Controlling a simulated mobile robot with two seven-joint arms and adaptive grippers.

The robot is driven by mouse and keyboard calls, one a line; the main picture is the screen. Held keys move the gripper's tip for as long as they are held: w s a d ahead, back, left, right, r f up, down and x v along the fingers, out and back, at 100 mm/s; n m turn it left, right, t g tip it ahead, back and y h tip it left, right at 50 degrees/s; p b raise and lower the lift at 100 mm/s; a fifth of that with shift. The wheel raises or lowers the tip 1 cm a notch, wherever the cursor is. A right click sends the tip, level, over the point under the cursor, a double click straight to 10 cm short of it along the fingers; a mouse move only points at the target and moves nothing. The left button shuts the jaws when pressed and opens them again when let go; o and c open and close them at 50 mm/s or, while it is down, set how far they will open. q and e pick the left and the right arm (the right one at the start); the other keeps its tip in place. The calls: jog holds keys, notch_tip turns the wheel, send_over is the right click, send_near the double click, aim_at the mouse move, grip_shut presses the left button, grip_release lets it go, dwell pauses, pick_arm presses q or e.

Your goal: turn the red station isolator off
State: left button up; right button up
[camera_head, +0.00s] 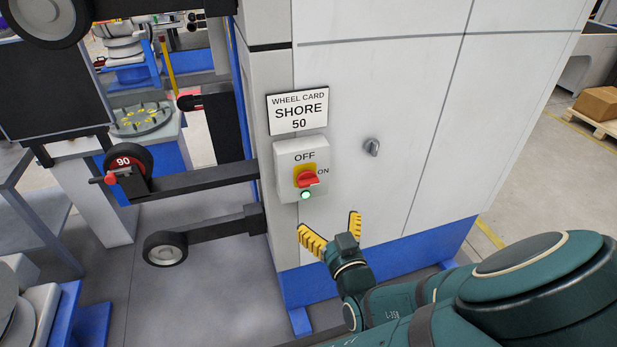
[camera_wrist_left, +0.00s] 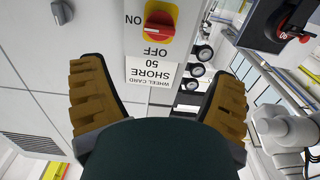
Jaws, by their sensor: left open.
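The red station isolator knob (camera_head: 309,180) sits on a yellow plate in a light grey box (camera_head: 289,160) on the cabinet front. OFF is printed above the knob and ON to its right. The knob's handle lies roughly sideways, towards ON, and a green lamp (camera_head: 305,195) below it is lit. In the left wrist view the knob (camera_wrist_left: 159,24) appears upside down, beyond the fingers. My left gripper (camera_head: 328,221) is open and empty, below and right of the box, apart from it. Its two ribbed yellow fingers (camera_wrist_left: 159,70) frame the wrist view. My right gripper is out of view.
A white sign (camera_head: 298,112) reading WHEEL CARD SHORE 50 is above the box. A small grey knob (camera_head: 372,147) is to the right on the cabinet door. Dark arms with wheels, one marked 90 (camera_head: 128,163), stick out at left. The panel around the gripper is clear.

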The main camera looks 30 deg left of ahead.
aim_at(309, 186)
pick_arm(q)
jog(key=x, duration=1.3)
jog(key=shift+w+a, duration=0.15)
jog(key=shift+w, duration=0.1)
jog(key=shift+f, duration=0.1)
jog(key=c, duration=1.2)
